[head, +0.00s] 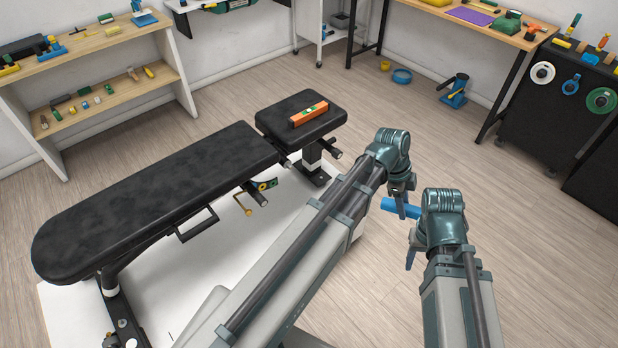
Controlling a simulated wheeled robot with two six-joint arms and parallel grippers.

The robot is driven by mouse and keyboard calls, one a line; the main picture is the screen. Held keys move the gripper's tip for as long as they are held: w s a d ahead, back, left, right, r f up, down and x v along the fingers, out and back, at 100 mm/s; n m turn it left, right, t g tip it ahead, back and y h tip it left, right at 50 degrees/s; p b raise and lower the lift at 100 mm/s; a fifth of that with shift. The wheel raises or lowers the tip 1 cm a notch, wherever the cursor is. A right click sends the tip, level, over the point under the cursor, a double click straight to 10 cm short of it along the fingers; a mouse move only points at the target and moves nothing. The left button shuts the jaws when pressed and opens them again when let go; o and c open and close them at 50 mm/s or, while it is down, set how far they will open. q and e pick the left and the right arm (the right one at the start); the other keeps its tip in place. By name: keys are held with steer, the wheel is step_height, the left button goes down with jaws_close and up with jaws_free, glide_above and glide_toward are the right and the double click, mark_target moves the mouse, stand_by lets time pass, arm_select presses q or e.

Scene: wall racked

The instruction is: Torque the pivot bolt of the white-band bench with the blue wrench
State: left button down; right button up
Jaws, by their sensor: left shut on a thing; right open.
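The bench (160,195) has black padding and a white band (305,168) on its leg. It stands on a white mat, with its seat pad towards the back right. Coloured round parts (264,185) show at the hinge side; I cannot tell which is the pivot bolt. My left gripper (401,200) is shut on a blue bar (392,206), apparently the blue wrench, to the right of the bench. Only part of it shows. My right gripper (411,248) is open just below the blue bar; its fingers are partly hidden by its wrist.
An orange level (309,114) lies on the seat pad. A wooden shelf (100,45) stands back left and a wooden table (470,22) back right. A black tool cabinet (545,120) stands at right. A blue-black jack (455,90) and blue ring (402,76) sit on the floor.

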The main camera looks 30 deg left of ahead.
arm_select(q)
steer(key=w+a+f+n+t+y+b, duration=0.1)
steer(key=w+a+f+t+y+b, duration=0.2)
steer(key=a+f+b, duration=0.6)
steer(key=w+a+f+m+t+y+b, duration=0.1)
steer(key=a+t+y+b, duration=0.3)
steer(key=a+y+b, duration=0.9)
steer(key=a+b, duration=0.2)
steer(key=a, duration=1.1)
steer(key=shift+w+a+f+y, duration=0.15)
steer(key=shift+w+f+y, duration=0.1)
steer(key=shift+y, duration=0.15)
steer(key=shift+r+m, duration=0.1)
steer(key=shift+m, duration=0.2)
steer(key=shift+w+a, duration=0.35)
steer(key=shift+a, duration=0.5)
steer(key=shift+w+a, duration=0.35)
steer(key=shift+a, duration=0.5)
steer(key=shift+w+a, duration=0.35)
steer(key=shift+a, duration=0.5)
